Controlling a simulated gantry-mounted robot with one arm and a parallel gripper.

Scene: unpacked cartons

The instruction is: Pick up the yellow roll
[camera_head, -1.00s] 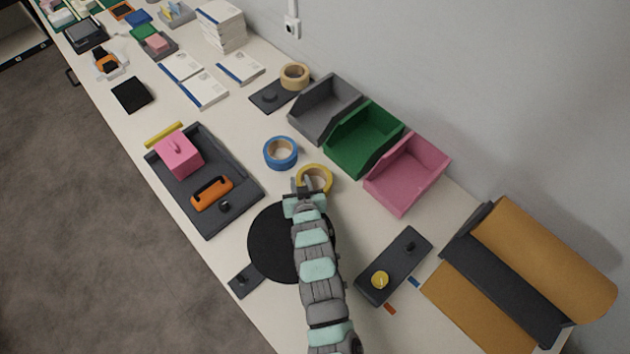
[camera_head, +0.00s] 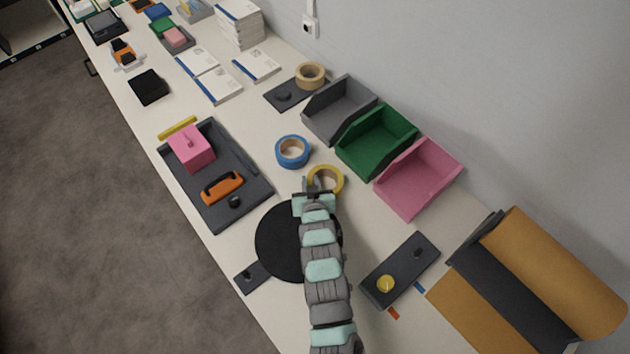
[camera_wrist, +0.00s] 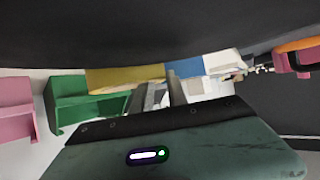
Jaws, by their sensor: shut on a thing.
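The yellow roll (camera_head: 339,182) is a ring of tape in the middle of the table, between the blue roll (camera_head: 292,151) and the pink bin (camera_head: 418,180). My gripper (camera_head: 312,186) reaches it from the front and is shut on its near left side. In the wrist view the roll (camera_wrist: 120,79) is a yellow band behind my two grey fingers (camera_wrist: 160,95). The fingers hide part of it. I cannot tell whether it is clear of the tabletop.
Grey (camera_head: 338,108), green (camera_head: 376,140) and pink open bins stand along the wall side. A dark tray (camera_head: 240,172) with a pink block and orange handle lies left. A black disc (camera_head: 278,242) lies under my arm. A dark plate (camera_head: 400,268) is at right.

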